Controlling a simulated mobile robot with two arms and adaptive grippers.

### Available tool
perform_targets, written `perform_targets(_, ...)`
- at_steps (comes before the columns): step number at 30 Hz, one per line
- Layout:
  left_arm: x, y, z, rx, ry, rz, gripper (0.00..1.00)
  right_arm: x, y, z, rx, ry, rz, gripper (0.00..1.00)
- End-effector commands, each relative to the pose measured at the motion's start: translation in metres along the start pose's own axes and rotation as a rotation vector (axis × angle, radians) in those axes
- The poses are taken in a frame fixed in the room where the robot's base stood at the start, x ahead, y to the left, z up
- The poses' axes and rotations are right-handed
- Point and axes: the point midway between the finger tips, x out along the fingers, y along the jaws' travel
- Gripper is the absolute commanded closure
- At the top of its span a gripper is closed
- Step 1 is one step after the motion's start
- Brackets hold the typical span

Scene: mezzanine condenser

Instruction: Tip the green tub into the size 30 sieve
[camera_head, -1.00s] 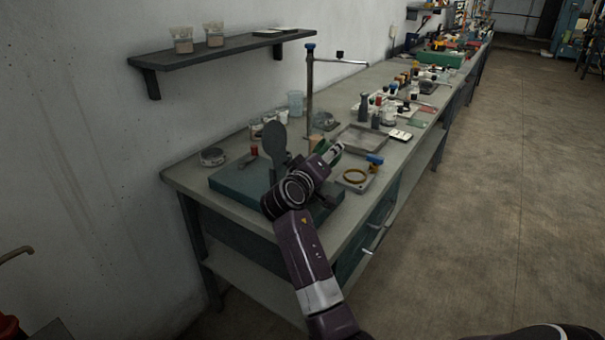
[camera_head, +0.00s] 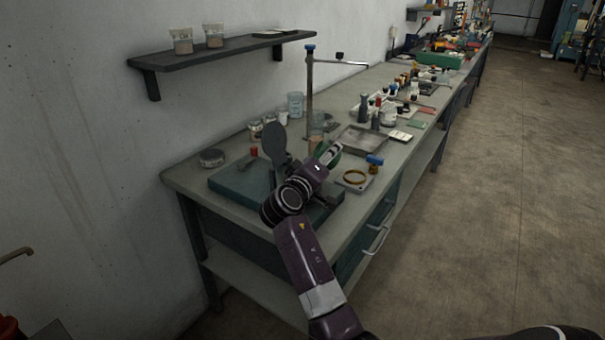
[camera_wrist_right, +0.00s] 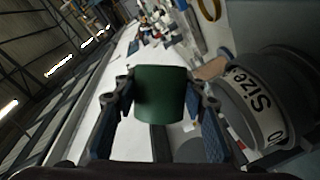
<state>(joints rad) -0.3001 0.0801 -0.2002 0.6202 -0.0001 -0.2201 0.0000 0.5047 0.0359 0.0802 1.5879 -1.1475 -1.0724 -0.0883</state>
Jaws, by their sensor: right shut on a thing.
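My right gripper (camera_wrist_right: 160,105) is shut on the green tub (camera_wrist_right: 160,93), with one finger on each side of it. In the head view only a small part of the green tub (camera_head: 333,156) shows at the end of my right arm, above the workbench. The right wrist view shows a grey round sieve (camera_wrist_right: 262,100) at the right, close to the gripper and apart from the tub. Its label reads "Size" and ends in a 0; the digit before that cannot be read. I cannot see inside the tub or the sieve. My left gripper is not in view.
A post with a side arm (camera_head: 309,95) stands behind the gripper. A brass ring (camera_head: 355,176) on a grey plate lies right of it. A grey tray (camera_head: 362,139) and several bottles crowd the bench beyond. A wall shelf (camera_head: 220,50) holds two jars.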

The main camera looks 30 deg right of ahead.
Motion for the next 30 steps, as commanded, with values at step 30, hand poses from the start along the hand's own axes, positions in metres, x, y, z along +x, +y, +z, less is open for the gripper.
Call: perform_targets(30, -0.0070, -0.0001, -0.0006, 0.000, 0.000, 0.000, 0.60, -0.0009, 0.0048, -0.0042, -0.122, 0.017, 0.045, 0.86)
